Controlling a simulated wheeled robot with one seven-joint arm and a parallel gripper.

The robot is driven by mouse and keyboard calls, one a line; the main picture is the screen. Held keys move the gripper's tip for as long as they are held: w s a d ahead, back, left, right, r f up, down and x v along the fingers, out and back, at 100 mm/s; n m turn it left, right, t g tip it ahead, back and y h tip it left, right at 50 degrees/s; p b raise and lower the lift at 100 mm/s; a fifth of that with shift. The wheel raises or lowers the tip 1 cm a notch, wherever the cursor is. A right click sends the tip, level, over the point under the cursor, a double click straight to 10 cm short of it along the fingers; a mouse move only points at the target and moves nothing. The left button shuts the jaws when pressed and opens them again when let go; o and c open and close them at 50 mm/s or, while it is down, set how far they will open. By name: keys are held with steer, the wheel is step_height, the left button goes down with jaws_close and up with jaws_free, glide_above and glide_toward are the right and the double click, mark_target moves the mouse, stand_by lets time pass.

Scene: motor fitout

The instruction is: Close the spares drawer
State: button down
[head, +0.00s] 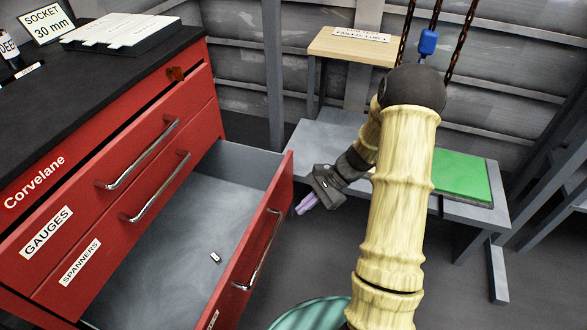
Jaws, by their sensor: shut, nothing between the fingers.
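A red cabinet (130,130) stands at the left, with a lower drawer (190,235) pulled well out. Its grey interior shows, holding one small object (215,257). The drawer's red front (240,270) carries a metal handle (258,252); its label is cut off at the bottom edge, so I cannot read it. My gripper (304,206) is shut and empty. It is in the air just right of the open drawer's front, near its far corner, apart from the handle. I cannot tell whether it touches the front.
Drawers labelled GAUGES (46,233) and SPANNERS (80,262) sit above the open one. A grey bench (330,140) with a green mat (462,177) stands behind my arm. A teal round object (310,314) is at the bottom. Hanging chains (460,40) are at the top.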

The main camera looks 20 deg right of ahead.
mark_target(285, 169)
steer(key=w+d+f+m+t+y+p, duration=0.2)
steer(key=w+d+f+m+t+y, duration=0.2)
steer(key=w+d+m+t, duration=0.4)
steer(key=d+m+t+y, duration=0.1)
steer(key=d+m+t, duration=0.2)
steer(key=d, duration=0.2)
steer(key=shift+w, duration=0.15)
steer(key=b+x, duration=0.2)
steer(key=x, duration=1.1)
steer(key=shift+w+a, duration=0.3)
steer(key=shift+r, duration=0.1)
steer(key=shift+a, duration=0.1)
steer(key=shift+w, duration=0.15)
